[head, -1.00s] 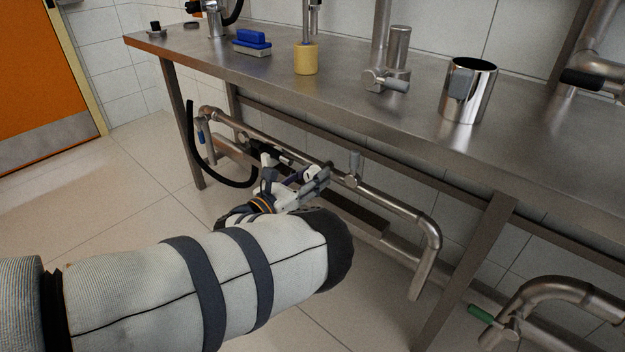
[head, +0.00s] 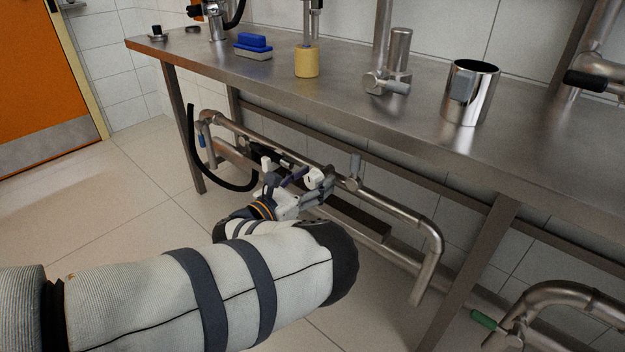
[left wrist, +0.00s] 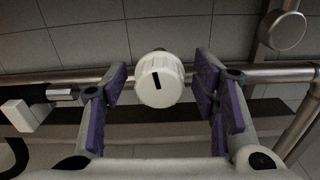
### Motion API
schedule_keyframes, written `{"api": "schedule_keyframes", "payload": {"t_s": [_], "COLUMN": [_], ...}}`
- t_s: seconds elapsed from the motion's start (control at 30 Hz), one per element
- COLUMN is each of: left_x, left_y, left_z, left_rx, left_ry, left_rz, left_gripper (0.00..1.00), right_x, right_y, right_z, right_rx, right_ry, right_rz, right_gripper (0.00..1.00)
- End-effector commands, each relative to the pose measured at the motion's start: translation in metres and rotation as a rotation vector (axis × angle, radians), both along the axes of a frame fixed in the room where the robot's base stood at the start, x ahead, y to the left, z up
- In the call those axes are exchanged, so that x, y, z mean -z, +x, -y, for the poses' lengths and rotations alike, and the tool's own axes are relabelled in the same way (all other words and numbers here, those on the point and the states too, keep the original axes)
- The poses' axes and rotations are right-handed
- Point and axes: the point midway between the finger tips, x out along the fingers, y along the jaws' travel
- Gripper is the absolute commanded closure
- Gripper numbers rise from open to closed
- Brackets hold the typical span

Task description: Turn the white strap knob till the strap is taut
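The white strap knob (left wrist: 160,79) is round, with ribbed sides and a black mark on its face. In the left wrist view it sits in front of the pipe, between the purple-padded fingers of my left gripper (left wrist: 163,82). The fingers are open, with a gap on each side of the knob. In the head view my left gripper (head: 296,180) is under the table at the pipe, and it is hard to separate the knob from the white gripper parts there. I cannot make out the strap. My right gripper is not in view.
The steel table (head: 340,90) stands above my left arm, with a steel mug (head: 468,95), a yellow cylinder (head: 307,62) and a blue brush (head: 253,45) on it. A pipe (head: 400,212) runs beneath. A black hose (head: 198,160) hangs left. The floor left is open.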

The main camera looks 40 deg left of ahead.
Motion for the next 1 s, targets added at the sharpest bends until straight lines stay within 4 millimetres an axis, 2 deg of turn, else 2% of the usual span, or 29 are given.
{"api": "schedule_keyframes", "payload": {"t_s": [0.27, 0.37, 0.6, 0.7, 0.83, 1.0], "left_x": [0.000, 0.000, 0.000, 0.000, 0.000, -0.001], "left_y": [-0.005, -0.024, -0.089, -0.107, -0.119, -0.120], "left_z": [-0.001, -0.003, -0.008, -0.009, -0.010, -0.009], "left_rx": [-0.001, -0.003, -0.002, -0.002, -0.001, 0.000], "left_ry": [0.000, 0.001, 0.001, 0.000, 0.001, 0.000], "left_rz": [0.001, -0.002, -0.003, -0.002, 0.000, 0.001], "left_gripper": [0.46, 0.46, 0.46, 0.46, 0.46, 0.46], "right_x": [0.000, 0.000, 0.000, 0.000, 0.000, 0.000], "right_y": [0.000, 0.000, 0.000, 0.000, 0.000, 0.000], "right_z": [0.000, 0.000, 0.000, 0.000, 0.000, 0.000], "right_rx": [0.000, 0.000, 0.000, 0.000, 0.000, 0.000], "right_ry": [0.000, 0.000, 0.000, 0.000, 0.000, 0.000], "right_rz": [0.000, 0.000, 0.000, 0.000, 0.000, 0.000], "right_gripper": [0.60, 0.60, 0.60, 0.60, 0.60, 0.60]}}
